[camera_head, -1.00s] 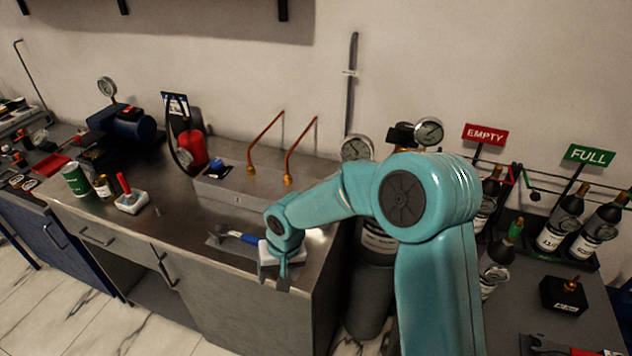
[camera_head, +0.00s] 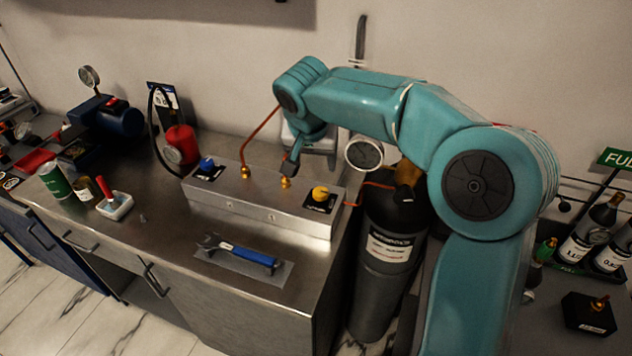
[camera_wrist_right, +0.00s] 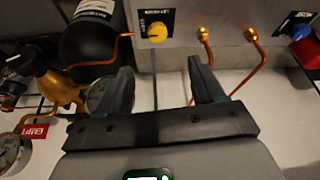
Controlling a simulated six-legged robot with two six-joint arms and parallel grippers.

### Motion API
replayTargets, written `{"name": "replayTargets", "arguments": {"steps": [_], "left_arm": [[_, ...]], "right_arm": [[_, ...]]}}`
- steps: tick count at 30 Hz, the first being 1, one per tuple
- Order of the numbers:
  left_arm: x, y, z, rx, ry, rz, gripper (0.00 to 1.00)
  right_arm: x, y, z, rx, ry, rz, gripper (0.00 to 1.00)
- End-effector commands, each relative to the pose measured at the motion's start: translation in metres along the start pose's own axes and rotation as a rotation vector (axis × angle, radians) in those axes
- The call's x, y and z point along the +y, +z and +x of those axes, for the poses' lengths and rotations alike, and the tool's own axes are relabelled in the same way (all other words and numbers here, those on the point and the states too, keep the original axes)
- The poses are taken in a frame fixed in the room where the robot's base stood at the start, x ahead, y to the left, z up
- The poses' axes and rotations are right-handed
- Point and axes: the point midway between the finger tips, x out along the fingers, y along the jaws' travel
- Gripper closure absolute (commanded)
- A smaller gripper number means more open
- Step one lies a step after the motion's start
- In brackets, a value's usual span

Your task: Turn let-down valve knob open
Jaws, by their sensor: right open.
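A yellow knob (camera_head: 320,193) sits on a black plate at the right end of the grey metal block (camera_head: 262,205) on the bench. A blue knob (camera_head: 207,164) sits on a similar plate at the block's left end. The labels are too small to read. My right gripper (camera_head: 292,165) is above the block's back edge, left of and behind the yellow knob. In the right wrist view my right gripper (camera_wrist_right: 160,78) is open and empty, with the yellow knob (camera_wrist_right: 157,32) beyond the fingertips, apart from them. The blue knob (camera_wrist_right: 302,50) shows at far right there. My left gripper is not in view.
Copper tubes (camera_head: 262,135) rise from brass fittings between the knobs. A blue-handled wrench (camera_head: 240,253) lies on a mat in front of the block. A dark gas cylinder (camera_head: 388,250) stands right of the bench, with a round gauge (camera_head: 364,153) near its top.

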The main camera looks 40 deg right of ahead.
Motion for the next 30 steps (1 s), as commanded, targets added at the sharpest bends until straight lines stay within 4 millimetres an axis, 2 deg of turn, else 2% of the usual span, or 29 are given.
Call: {"name": "replayTargets", "arguments": {"steps": [4,8,21,25,30], "left_arm": [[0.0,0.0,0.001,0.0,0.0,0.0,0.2],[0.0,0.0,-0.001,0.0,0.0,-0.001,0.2],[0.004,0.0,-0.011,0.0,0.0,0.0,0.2],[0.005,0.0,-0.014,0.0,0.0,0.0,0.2],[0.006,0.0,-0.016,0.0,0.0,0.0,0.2]], "right_arm": [[0.007,-0.002,-0.004,0.011,0.01,0.023,0.32],[0.008,0.001,0.01,0.009,0.013,0.023,0.32],[0.007,0.002,0.111,0.006,0.012,0.019,0.32],[0.006,0.001,0.134,0.007,0.011,0.019,0.32],[0.005,-0.001,0.151,0.01,0.008,0.02,0.32]]}}
